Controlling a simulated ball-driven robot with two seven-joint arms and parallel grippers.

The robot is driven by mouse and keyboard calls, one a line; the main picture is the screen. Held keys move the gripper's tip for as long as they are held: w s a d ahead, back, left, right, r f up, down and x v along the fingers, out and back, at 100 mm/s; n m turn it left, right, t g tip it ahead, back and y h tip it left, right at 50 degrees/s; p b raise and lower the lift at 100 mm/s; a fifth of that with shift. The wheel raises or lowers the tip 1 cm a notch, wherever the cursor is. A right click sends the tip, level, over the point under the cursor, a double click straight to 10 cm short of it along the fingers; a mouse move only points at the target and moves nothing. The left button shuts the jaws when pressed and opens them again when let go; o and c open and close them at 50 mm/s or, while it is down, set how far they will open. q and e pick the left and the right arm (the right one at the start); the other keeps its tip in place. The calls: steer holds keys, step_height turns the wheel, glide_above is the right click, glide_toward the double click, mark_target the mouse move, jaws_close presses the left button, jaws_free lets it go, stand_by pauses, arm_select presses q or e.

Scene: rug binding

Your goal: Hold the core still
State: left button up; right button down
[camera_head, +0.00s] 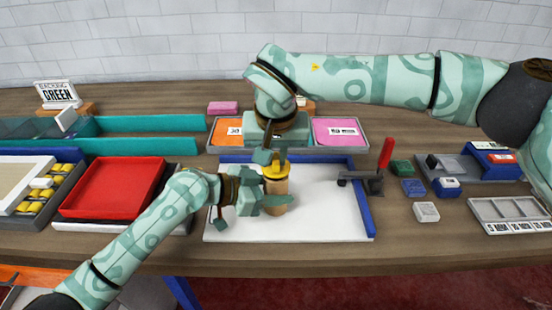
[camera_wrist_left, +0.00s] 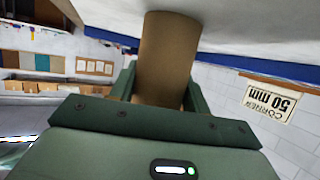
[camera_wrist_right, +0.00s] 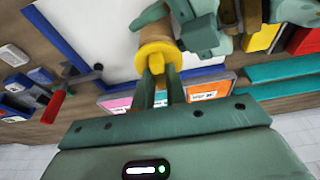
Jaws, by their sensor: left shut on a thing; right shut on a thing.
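The brown cardboard core (camera_head: 278,188) stands upright on the white board (camera_head: 325,218). A yellow plug (camera_head: 277,171) with a raised grip sits at its top. My left gripper (camera_head: 268,203) is shut around the core's side, low near the board. The left wrist view shows the core (camera_wrist_left: 166,58) between its two fingers. My right gripper (camera_head: 268,155) comes from above and is shut on the plug's grip. The right wrist view shows the yellow plug (camera_wrist_right: 157,56) at its fingertips, against the core's end. How deep the plug sits in the core is hidden.
A blue rail (camera_head: 357,198) edges the board. A red-handled tool (camera_head: 384,158) stands at its right edge. Orange (camera_head: 229,138) and pink (camera_head: 338,137) trays lie behind. A red tray (camera_head: 105,188) is left; small blocks and a grey tray (camera_head: 508,213) are right. The board's right half is mostly clear.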

mark_target(276, 159)
steer(key=shift+r, duration=3.45)
arm_select(q)
steer(key=o, duration=1.3)
steer(key=shift+c, duration=0.2)
